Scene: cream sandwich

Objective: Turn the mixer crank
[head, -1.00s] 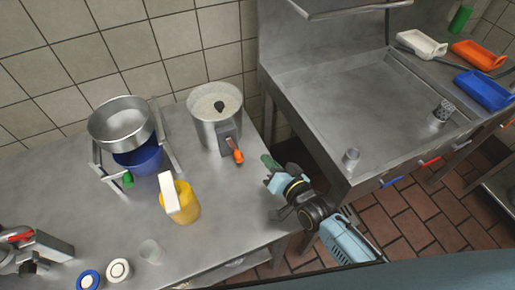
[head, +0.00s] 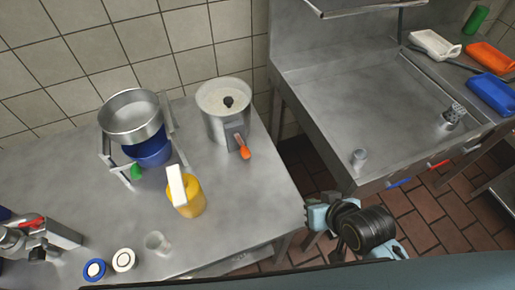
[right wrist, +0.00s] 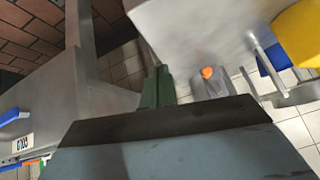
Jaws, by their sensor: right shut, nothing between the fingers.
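The mixer (head: 212,122) is a metal pot with pale contents and a dark knob, at the back right of the left table. Its crank has an orange handle (head: 244,153) hanging on the front right side. The orange handle also shows in the right wrist view (right wrist: 207,72), beyond my fingers. My right gripper (head: 312,213) is off the table's right edge, to the right of and below the crank, apart from it. Its green fingers (right wrist: 158,86) are shut and empty. My left gripper is not in view.
A yellow jug (head: 191,200), a blue bowl (head: 150,152) under a metal pan on a stand (head: 132,120), and a small cup (head: 157,243) stand on the table. A metal sink counter (head: 385,110) is to the right, across a floor gap.

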